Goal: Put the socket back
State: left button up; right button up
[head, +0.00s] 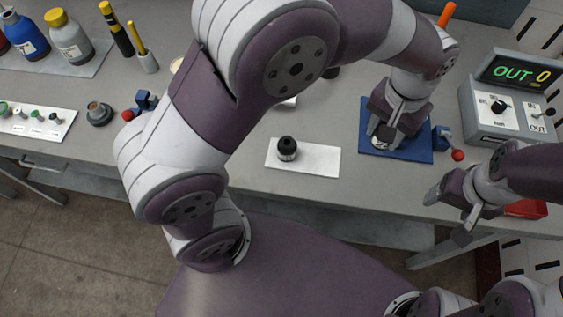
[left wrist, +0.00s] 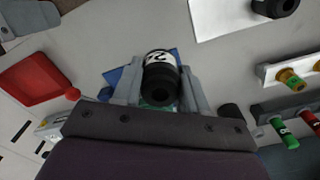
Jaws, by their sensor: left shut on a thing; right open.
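My left gripper (head: 385,128) reaches across to the blue mat (head: 412,152) on the right of the bench. It is shut on a black socket with a white, marked band (left wrist: 160,75), which shows between the fingers in the left wrist view. In the head view the gripper mostly hides that socket, and I cannot tell whether it touches the mat. Another black socket (head: 287,148) with a pale band stands upright on a white mat (head: 322,159) left of the blue one. My right gripper (head: 452,215) is open and empty near the bench's front edge.
A blue clamp with a red knob (head: 457,155) sits beside the blue mat. A red bin (left wrist: 42,88) is near the edge. Bottles (head: 70,40) stand at far left. Bench between the mats is clear.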

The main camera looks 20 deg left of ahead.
pick_arm(q)
send_over(321, 159)
notch_tip(321, 159, down, 7)
jog(key=shift+s+a+r+p, duration=0.1)
jog(key=shift+s+p, duration=0.05)
jog(key=shift+p, duration=0.2)
notch_tip(321, 159, down, 4)
jog(key=shift+f, duration=0.1)
jog(key=o, duration=1.1)
jog(key=shift+f, duration=0.1)
